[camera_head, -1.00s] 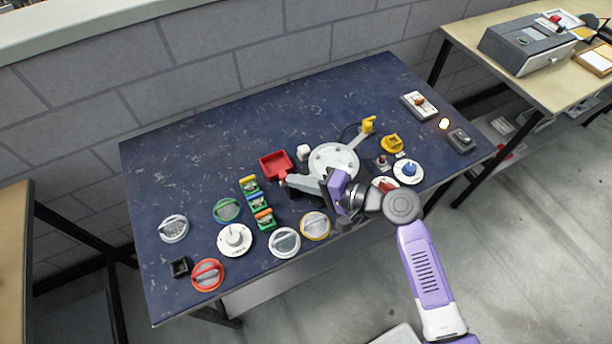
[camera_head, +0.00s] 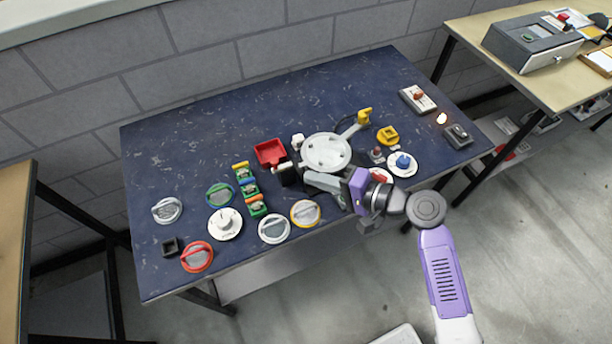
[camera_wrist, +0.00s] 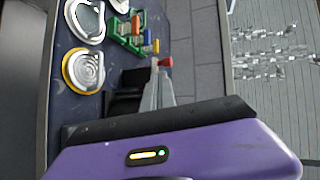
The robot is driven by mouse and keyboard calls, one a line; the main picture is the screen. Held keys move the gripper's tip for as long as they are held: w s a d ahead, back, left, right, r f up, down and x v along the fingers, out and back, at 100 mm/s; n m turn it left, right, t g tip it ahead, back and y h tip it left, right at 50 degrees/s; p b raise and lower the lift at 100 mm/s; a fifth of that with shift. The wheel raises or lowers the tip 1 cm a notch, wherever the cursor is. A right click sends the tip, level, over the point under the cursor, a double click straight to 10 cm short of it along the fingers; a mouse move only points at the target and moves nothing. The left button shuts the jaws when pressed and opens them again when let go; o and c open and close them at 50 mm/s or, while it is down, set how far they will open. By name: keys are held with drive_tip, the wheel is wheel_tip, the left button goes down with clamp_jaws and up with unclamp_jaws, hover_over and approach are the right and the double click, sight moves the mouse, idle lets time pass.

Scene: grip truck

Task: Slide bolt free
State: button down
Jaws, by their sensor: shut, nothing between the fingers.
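A small black block (camera_head: 288,176) stands on the blue table near its front middle, with a small pale and reddish knob (camera_head: 280,166) at its left end. I take this for the bolt, but its details are too small to be sure. My gripper (camera_head: 309,178) is shut and empty, its grey fingers pointing left just right of the block. In the wrist view the fingers (camera_wrist: 157,78) are together, with a red knob tip (camera_wrist: 166,62) showing just beyond them. A dark block (camera_wrist: 124,102) is beside the fingers; I cannot tell whether they touch it.
A red tray (camera_head: 270,153) and a round grey plate (camera_head: 326,153) with a yellow-ended arm (camera_head: 364,116) lie behind. The back left of the table is clear.

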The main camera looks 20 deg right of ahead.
drive_tip(key=v, duration=0.6)
drive_tip(key=shift+b, duration=0.45)
drive_tip(key=shift+s+d, duration=0.1)
drive_tip(key=shift+d, duration=0.05)
